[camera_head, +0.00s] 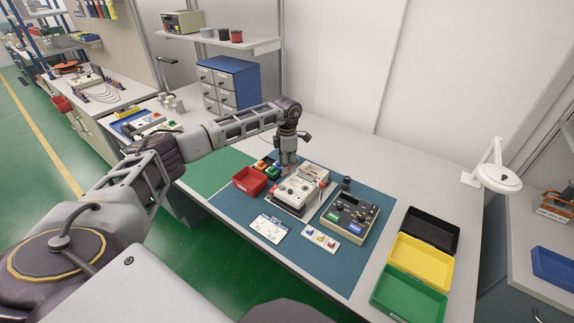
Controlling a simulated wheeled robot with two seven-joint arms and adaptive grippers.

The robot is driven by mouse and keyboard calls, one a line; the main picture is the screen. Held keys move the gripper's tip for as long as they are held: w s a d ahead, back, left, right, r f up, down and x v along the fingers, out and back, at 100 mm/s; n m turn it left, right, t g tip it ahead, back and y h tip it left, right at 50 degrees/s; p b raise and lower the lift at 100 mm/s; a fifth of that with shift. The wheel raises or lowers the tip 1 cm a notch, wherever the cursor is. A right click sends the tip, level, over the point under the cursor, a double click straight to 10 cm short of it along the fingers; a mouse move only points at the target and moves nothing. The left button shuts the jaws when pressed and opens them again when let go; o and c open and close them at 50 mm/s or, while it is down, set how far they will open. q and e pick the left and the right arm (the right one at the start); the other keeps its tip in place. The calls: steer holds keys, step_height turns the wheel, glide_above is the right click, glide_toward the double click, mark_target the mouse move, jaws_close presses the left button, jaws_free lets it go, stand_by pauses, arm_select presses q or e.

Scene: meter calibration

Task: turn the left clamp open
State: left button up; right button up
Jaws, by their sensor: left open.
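A pale meter (302,188) sits in a low fixture on the blue-green mat (240,207). A small red part, which looks like the left clamp (276,190), is at the fixture's left side. A second red part, which looks like the right clamp (323,183), is at its right side. Both are too small to tell their turn angle. My left gripper (289,163) points down over the back of the fixture, above and behind the left clamp. It is open, and I see nothing held. My right gripper is not in view.
A red bin (250,180) stands close to the left of the fixture, with small coloured parts behind it. A dark control box (349,217) stands to the right. Cards lie in front. Black, yellow (420,262) and green trays line the right. A blue drawer cabinet (228,84) stands behind.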

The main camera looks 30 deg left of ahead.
arm_select(q)
step_height(320, 180, up, 11)
steer(key=shift+r, duration=0.2)
stand_by(0.5)
steer(key=shift+f, duration=0.1)
stand_by(0.5)
